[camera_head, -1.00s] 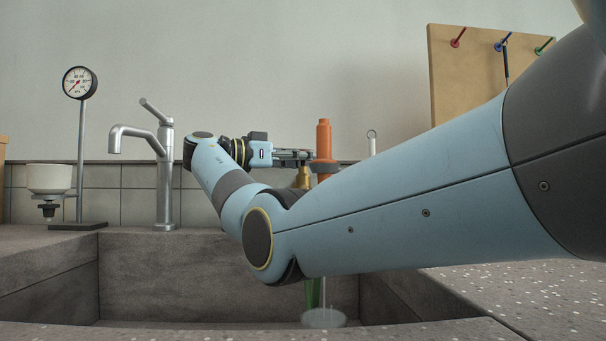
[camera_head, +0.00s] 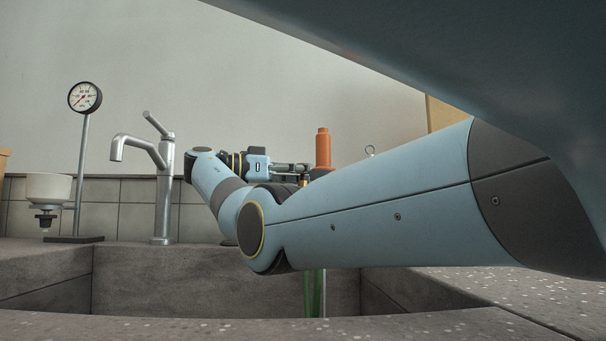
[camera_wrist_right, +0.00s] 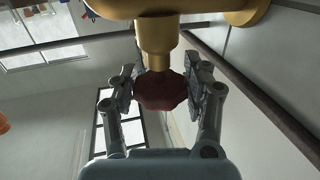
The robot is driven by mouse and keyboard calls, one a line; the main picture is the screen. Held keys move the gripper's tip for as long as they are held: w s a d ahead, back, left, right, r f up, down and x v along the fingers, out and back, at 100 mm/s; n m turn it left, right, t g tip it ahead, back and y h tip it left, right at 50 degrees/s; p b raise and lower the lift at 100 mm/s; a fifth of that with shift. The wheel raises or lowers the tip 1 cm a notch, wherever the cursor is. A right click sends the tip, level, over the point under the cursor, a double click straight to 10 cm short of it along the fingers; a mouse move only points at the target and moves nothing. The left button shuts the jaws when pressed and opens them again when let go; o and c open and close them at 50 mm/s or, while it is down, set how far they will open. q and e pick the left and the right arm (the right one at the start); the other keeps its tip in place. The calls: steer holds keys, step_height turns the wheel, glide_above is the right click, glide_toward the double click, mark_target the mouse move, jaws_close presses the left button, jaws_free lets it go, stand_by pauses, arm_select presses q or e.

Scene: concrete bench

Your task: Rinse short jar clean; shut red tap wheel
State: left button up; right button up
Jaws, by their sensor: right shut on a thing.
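The dark red tap wheel (camera_wrist_right: 161,91) sits on a brass valve stem (camera_wrist_right: 159,42) in the right wrist view. My right gripper (camera_wrist_right: 163,88) has a finger on each side of the wheel and is shut on it. In the head view the right gripper (camera_head: 291,168) shows side-on beyond my forearm, and the wheel cannot be made out there. An upright green thing (camera_head: 315,294) shows in the sink below my arm, partly hidden, with a thin pale streak beside it. I cannot make out the short jar. My left gripper is not in view.
The sink's back wall (camera_head: 180,280) shows below a grey tap (camera_head: 164,190). A pressure gauge (camera_head: 85,97) on a stand and a white funnel-like cup (camera_head: 48,187) are at left. An orange cylinder (camera_head: 323,148) stands behind my arm. My arm blocks much of the right side.

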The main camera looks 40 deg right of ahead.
steer(key=o, duration=1.1)
steer(key=shift+w+a, duration=0.1)
steer(key=shift+o, duration=0.2)
step_height(320, 180, up, 10)
